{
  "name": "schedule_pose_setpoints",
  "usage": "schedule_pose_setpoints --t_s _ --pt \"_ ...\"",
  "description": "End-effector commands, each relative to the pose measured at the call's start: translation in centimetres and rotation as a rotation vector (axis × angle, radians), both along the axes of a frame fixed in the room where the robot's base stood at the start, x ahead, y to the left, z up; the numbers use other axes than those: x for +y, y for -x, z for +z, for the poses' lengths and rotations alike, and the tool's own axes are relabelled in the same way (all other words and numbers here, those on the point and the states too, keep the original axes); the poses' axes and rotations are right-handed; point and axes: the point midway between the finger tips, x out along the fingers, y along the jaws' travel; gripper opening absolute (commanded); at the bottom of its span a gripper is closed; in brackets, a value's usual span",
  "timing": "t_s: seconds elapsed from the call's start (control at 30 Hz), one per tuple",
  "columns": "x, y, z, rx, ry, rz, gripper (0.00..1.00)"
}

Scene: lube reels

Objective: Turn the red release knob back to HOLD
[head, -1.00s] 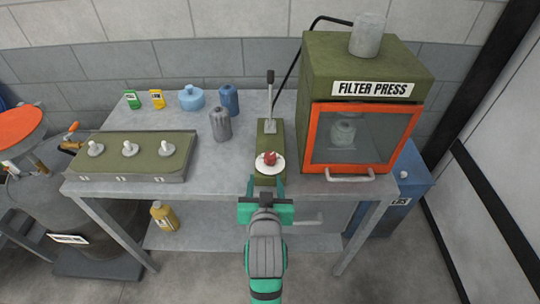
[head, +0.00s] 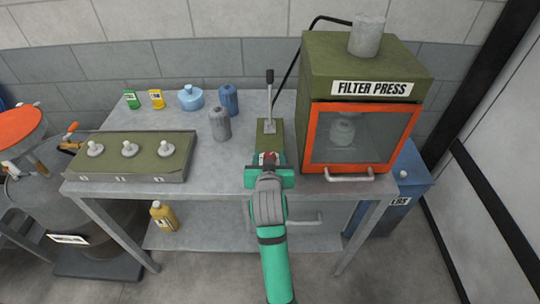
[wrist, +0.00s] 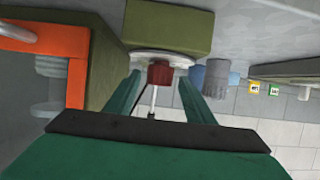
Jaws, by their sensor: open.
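The red release knob (wrist: 160,73) sits on a round white dial plate (wrist: 175,60) on the green pump block (head: 270,130). In the head view my gripper (head: 268,158) covers most of the dial, and only a bit of red shows between the fingers. In the wrist view my open gripper (wrist: 158,92) has one finger on each side of the knob, with gaps between the fingers and the knob. The dial's markings are hidden or too small to read, so the knob's setting cannot be told.
The filter press (head: 368,75) with its orange-framed door (head: 410,140) stands close on the right. A metal lever (head: 269,95) rises behind the dial. A green panel with several white knobs (head: 130,155) lies at the left. Grey (head: 220,124) and blue bottles (head: 228,100) stand behind.

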Motion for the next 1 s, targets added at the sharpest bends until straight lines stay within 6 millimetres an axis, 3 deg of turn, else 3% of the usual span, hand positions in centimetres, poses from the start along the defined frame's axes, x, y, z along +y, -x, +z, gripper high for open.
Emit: schedule_pose_setpoints --t_s 0.2,0.47,0.63,0.67,1.0 --pt "-0.21 -1.20 -0.51 0.000 0.001 -0.002 0.49" --pt "-0.29 -1.28 -0.55 0.000 0.001 -0.004 0.49" --pt "-0.26 -1.27 -0.55 0.000 0.000 -0.003 0.11" --pt "-0.25 -1.27 -0.55 0.000 0.000 -0.003 0.08" --pt "-0.30 -1.29 -0.55 0.000 -0.002 0.036 0.08"
